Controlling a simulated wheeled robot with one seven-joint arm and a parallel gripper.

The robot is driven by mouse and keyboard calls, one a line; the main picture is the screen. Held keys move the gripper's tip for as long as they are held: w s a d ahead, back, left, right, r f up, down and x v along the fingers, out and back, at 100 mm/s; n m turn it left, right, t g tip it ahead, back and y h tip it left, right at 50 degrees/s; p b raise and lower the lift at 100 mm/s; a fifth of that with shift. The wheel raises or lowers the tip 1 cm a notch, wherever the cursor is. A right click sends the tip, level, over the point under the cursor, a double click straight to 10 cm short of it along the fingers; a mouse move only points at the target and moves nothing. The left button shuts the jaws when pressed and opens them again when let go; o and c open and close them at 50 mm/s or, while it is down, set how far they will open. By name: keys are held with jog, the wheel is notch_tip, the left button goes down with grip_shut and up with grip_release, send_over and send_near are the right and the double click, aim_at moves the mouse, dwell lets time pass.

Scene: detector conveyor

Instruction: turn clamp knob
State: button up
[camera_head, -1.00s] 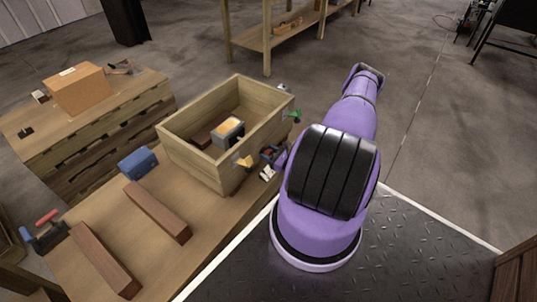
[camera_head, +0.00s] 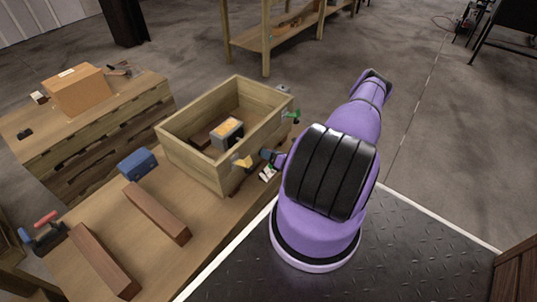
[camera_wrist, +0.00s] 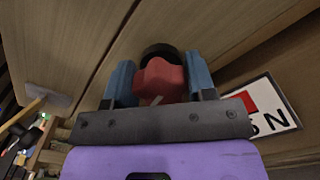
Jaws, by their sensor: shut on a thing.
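A red clamp knob (camera_wrist: 162,80) with a dark round base sits on the wooden crate's wall in the wrist view. My gripper (camera_wrist: 160,74) has a blue finger on each side of the knob and is shut on it. In the head view my gripper (camera_head: 270,157) is at the near right wall of the crate (camera_head: 184,151), and the red knob is hidden there. A yellow knob (camera_head: 243,162) is to its left on the same wall, and a green knob (camera_head: 292,115) is further back to its right.
A grey box with a yellow top (camera_head: 228,133) stands inside the crate. A blue box (camera_head: 138,162) and two brown bars (camera_head: 157,211) lie on the bench. A white label with red marking (camera_wrist: 262,108) is beside the knob. Open floor lies to the right.

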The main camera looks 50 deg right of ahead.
jog(key=shift+f+m, duration=0.1)
jog(key=shift+m, duration=0.3)
jog(key=o, duration=0.9)
jog(key=s, duration=0.7)
jog(key=s+d, duration=0.1)
jog(key=s, duration=0.3)
jog(key=shift+w, duration=0.1)
